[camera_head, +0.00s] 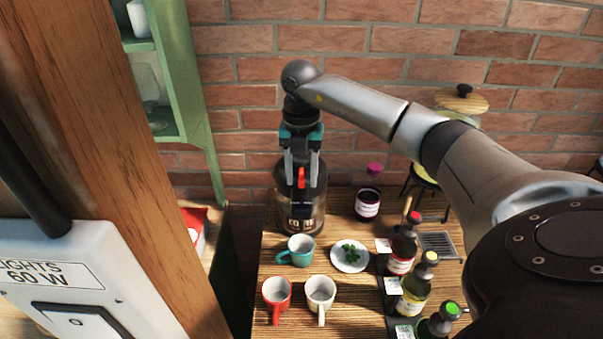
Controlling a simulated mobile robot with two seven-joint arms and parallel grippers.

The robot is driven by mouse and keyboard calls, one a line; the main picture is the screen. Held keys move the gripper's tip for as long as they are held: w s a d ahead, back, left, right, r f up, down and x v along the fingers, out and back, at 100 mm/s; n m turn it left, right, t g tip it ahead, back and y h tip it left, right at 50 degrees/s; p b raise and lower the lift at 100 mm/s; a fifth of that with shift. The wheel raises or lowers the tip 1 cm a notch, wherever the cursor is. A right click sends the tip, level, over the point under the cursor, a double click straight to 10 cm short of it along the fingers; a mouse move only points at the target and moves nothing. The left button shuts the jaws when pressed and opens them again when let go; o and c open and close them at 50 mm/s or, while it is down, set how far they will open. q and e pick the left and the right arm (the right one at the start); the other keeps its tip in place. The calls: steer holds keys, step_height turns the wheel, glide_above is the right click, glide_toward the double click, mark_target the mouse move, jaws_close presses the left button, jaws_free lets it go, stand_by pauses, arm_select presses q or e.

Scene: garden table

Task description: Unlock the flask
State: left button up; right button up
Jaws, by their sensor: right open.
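The flask (301,214) is a dark, rounded vessel with a pale label low on its front, standing at the back left of the wooden table. A small red piece (301,178) shows at its top. My right gripper (301,174) points down over the flask's top, its two pale fingers apart, one on each side of the red piece. I cannot tell whether the fingers touch it. The gripper and wrist hide part of the flask's top. My left gripper is not in view.
A teal mug (297,251), a red mug (276,296), a cream mug (320,293) and a white plate with green leaves (350,257) stand in front. A purple-capped bottle (368,196) is right of the flask. Several bottles (413,295) line the right. A brick wall (240,100) is behind.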

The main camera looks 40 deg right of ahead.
jaws_close()
